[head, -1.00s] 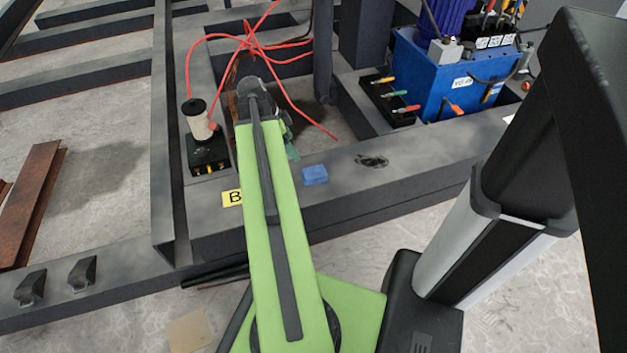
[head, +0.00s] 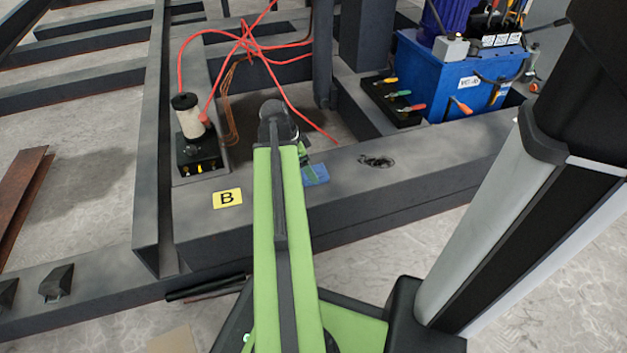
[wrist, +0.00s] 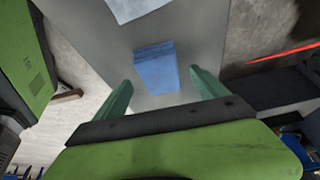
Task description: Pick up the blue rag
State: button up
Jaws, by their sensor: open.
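The blue rag (head: 316,174) is a small folded cloth lying on top of the dark grey beam in the head view. In the wrist view the rag (wrist: 156,68) lies ahead of and between the two green fingers. My gripper (wrist: 161,82) is open and empty, with a finger to either side of the rag's near end. In the head view my gripper (head: 304,160) is just left of the rag, partly hidden by my arm and covering the rag's left edge. I cannot tell how high the fingers are above the beam.
A yellow "B" label (head: 227,198) and a black box with a white spool (head: 188,116) are to the left. Red cables (head: 262,62) loop behind. A dark smudge (head: 376,161) marks the beam at right, before a blue bin (head: 445,82).

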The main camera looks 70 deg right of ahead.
aim_at(321, 171)
jog(key=b+x, duration=0.1)
jog(key=x, duration=0.2)
jog(key=shift+f+b, duration=0.2)
jog(key=shift+b, duration=0.2)
jog(key=shift+r, duration=0.2)
jog(key=c, duration=1.4)
jog(key=shift+c, duration=0.2)
jog(key=shift+r+p, duration=0.15)
jog(key=shift+p, duration=0.2)
